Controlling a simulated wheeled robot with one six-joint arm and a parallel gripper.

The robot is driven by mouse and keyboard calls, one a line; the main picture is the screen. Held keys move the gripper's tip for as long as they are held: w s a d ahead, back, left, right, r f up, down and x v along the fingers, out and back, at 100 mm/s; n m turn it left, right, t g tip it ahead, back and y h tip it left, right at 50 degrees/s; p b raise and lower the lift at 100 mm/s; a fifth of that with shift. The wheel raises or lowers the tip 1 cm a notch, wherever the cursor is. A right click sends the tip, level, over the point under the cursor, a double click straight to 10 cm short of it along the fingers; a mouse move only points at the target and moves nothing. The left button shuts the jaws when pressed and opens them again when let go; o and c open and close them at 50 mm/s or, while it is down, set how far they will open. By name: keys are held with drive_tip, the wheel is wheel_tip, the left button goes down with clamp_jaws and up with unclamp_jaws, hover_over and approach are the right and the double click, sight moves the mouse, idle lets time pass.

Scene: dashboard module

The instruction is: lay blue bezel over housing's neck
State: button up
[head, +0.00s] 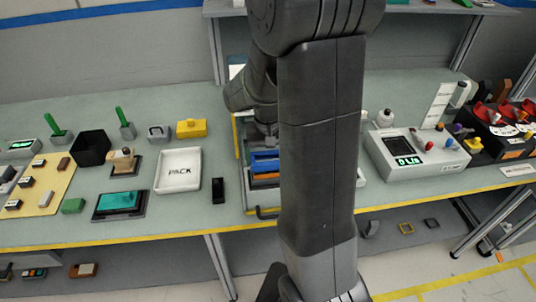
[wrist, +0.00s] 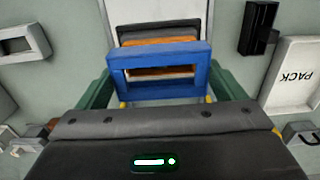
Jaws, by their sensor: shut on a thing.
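The blue bezel (wrist: 200,68) is a rectangular frame with an open window. In the wrist view it sits between the green fingers of my gripper (wrist: 162,88), which is shut on it. Beyond the bezel, and partly seen through its window, is a dark and orange block that looks like the housing (wrist: 160,34). The bezel overlaps it in this view; I cannot tell whether they touch. In the head view the blue bezel (head: 265,155) shows just left of my arm, with orange (head: 266,176) below it. My arm hides the rest and the fingertips.
A pale tray frame surrounds the housing. A black block (head: 218,190) and the white PACK tray (head: 179,171) stand to its left in the head view. A control box with a green display (head: 425,152) stands right. The bench's yellow front edge runs below.

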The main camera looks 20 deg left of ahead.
drive_tip(key=shift+f+b, duration=0.75)
drive_tip(key=shift+f, duration=0.35)
drive_tip(key=o, duration=0.7)
drive_tip(key=shift+r, duration=0.1)
wheel_tip(320, 180, up, 14)
drive_tip(key=shift+f, duration=0.2)
wheel_tip(320, 180, down, 14)
drive_tip(key=shift+r, duration=0.1)
drive_tip(key=shift+r+p, duration=0.3)
drive_tip(key=shift+r, duration=0.1)
drive_tip(key=shift+f, duration=0.1)
